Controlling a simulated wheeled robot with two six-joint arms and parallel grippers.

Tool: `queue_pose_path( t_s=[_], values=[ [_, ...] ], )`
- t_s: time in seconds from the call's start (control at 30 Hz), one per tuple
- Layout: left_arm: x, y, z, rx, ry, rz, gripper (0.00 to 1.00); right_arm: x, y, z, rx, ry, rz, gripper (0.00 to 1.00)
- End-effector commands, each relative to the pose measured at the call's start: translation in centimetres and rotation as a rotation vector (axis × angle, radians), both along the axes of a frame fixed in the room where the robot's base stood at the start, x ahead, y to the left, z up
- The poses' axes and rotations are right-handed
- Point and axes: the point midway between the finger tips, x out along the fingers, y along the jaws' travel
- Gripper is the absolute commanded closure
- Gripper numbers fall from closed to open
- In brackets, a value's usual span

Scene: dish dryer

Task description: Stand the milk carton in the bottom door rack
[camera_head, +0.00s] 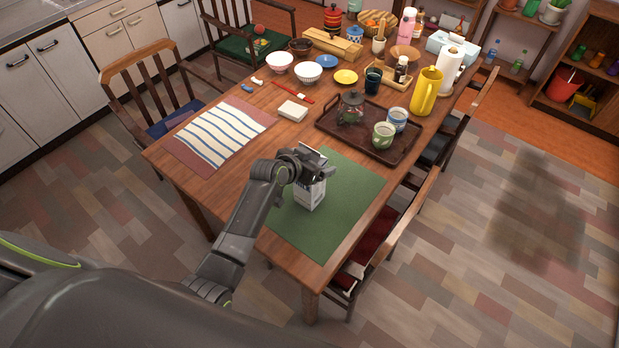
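The milk carton (311,194) is white with dark markings and looks upright over the green placemat (343,213) at the near end of the wooden table. My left gripper (318,170) is at the carton's upper part and covers its middle. The carton's pale top edge shows above the gripper. The fingers are small and dark here, so I cannot tell whether they are closed on the carton, nor whether its base touches the mat. My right gripper is not in view. No door rack or fridge is in view.
Near the carton are a dark tray (327,122) with a teapot (351,107) and two cups, a white box (293,110) and a striped mat (222,133). Bowls, a yellow pitcher (426,91) and bottles crowd the far end. Chairs flank the table; floor is open at right.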

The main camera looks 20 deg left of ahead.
Motion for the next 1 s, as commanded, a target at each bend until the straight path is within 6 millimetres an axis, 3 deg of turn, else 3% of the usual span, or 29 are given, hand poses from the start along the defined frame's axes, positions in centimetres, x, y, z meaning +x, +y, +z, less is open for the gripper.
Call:
queue_pose_path(
  t_s=[0.2, 0.87, 1.0],
  values=[
    [0.01, -0.02, -0.01, 0.0, 0.0, 0.0, 0.12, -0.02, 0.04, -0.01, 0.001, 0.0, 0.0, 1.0],
    [-0.03, 0.02, -0.04, 0.0, 0.001, 0.0, 0.99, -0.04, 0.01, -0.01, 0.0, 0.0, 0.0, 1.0],
    [0.14, -0.03, 0.33, -0.001, -0.007, 0.0, 1.0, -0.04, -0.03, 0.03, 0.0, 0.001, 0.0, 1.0]
  ],
)
